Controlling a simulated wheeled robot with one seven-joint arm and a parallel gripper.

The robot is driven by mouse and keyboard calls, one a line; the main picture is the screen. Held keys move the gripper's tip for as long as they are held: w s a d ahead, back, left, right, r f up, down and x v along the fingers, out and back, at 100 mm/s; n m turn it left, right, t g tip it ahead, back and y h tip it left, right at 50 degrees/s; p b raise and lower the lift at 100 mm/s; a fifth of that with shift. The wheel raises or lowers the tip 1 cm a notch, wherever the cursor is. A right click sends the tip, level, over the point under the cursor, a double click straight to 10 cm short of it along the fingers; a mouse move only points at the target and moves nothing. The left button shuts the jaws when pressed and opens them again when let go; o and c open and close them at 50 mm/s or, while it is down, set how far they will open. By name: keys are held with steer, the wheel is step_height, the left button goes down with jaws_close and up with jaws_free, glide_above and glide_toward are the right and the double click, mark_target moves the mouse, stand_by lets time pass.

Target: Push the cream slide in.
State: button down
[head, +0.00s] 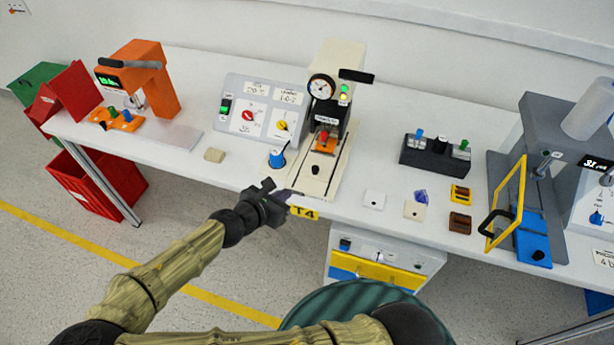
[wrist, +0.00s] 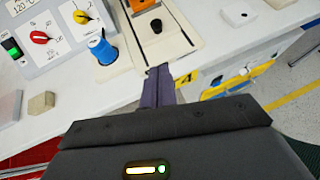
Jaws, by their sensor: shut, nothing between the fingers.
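The cream slide (head: 313,182) lies in the cream base of the press at the middle of the table, with a small black knob on it and an orange piece (head: 323,143) behind the knob. In the wrist view the slide (wrist: 165,47) shows at the top with its black knob. My gripper (head: 287,196) is shut and empty at the table's front edge, just in front of and slightly left of the slide's near end. In the wrist view my fingertips (wrist: 158,72) point toward that near end. Whether they touch it I cannot tell.
A blue-topped spool (head: 277,158) stands close left of the slide, with a control panel (head: 262,108) behind it. A beige block (head: 214,155) lies further left. White and cream tiles (head: 374,199) lie to the right. A yellow T4 label (head: 304,212) is on the front edge.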

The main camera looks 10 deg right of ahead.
glide_toward(311, 171)
steer(key=shift+s+d+f, duration=0.1)
steer(key=shift+d+f, duration=0.3)
steer(key=shift+f, duration=0.2)
steer(key=shift+s+d+f, duration=0.1)
steer(key=shift+d+f, duration=0.35)
steer(key=shift+f, duration=0.2)
steer(key=shift+w+d+r+p, duration=0.1)
steer(key=shift+w+d+p, duration=0.35)
steer(key=shift+w+d, duration=0.65)
steer(key=shift+w, duration=0.3)
steer(key=shift+w+d, duration=0.1)
steer(key=w, duration=0.1)
steer(key=w+d, duration=0.2)
steer(key=shift+w+p, duration=0.3)
steer(key=shift+p, duration=0.05)
steer(key=shift+w+a+r, duration=0.1)
steer(key=shift+r, duration=0.05)
